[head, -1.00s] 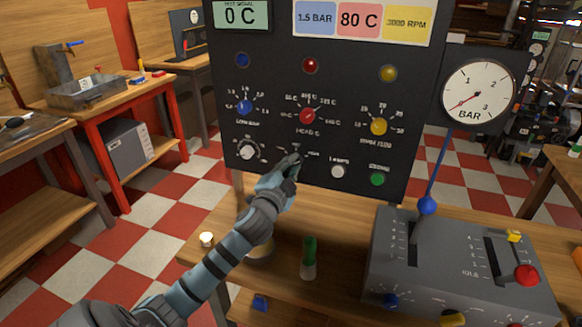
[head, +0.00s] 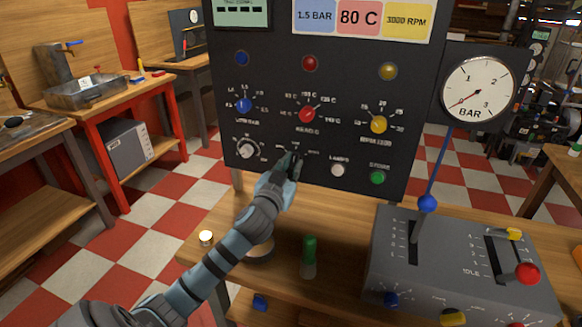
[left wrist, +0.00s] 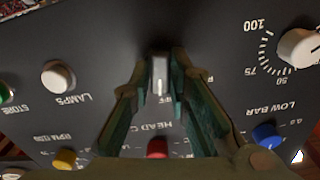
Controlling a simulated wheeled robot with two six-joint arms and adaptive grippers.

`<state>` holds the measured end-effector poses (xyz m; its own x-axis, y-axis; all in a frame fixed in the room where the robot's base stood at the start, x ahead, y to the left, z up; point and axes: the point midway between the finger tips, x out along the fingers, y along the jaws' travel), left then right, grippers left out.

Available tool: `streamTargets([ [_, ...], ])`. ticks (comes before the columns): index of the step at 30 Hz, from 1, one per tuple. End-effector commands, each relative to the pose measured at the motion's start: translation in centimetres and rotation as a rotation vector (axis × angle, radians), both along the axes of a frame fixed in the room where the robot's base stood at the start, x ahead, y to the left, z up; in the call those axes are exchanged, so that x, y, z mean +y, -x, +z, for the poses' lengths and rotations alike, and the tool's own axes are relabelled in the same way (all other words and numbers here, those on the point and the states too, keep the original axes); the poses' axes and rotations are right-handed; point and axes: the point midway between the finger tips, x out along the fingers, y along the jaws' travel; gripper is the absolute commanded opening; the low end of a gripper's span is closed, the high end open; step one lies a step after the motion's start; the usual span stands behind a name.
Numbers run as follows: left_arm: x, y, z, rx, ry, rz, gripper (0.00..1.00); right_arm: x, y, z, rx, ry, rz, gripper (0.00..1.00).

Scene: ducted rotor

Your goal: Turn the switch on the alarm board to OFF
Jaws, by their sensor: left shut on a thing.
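The black alarm board (head: 275,75) stands upright at the back of the bench, with lamps and dials on its face. My left gripper (head: 290,165) reaches its lower row and hides most of the switch there. In the left wrist view, which is upside down to the board, the switch (left wrist: 160,77) is a narrow pale grey lever between the green fingers, and they are shut on it. The lever lies about upright in that picture. A label partly reading "FF" shows just below it, cut off by a finger. My right gripper is out of view.
Close by are a white knob (head: 247,150), a white LAMPS button (head: 337,170), a green button (head: 377,178) and a red dial (head: 307,114). A grey lever box (head: 450,265) stands at the right. A green-topped cylinder (head: 309,257) stands on the bench below.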

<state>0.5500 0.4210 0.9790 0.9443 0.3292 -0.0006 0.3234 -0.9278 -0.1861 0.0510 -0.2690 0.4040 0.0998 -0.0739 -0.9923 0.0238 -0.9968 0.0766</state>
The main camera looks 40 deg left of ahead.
Motion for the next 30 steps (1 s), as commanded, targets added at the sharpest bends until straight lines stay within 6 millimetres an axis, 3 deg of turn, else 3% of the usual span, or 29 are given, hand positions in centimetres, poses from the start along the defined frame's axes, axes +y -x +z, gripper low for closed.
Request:
streamTargets([
  [12, 0.01, 0.02, -0.10, -0.055, 0.164, 0.001, 0.00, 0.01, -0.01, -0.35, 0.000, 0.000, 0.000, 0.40],
  [26, 0.01, 0.01, -0.07, -0.060, 0.178, 0.001, 0.00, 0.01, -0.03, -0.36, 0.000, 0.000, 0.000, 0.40],
  [27, 0.01, 0.01, -0.07, -0.060, 0.178, 0.001, 0.18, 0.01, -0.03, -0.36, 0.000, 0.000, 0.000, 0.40],
  [30, 0.00, 0.01, -0.06, -0.060, 0.178, 0.001, 0.34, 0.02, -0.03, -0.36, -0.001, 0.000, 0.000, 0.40],
])
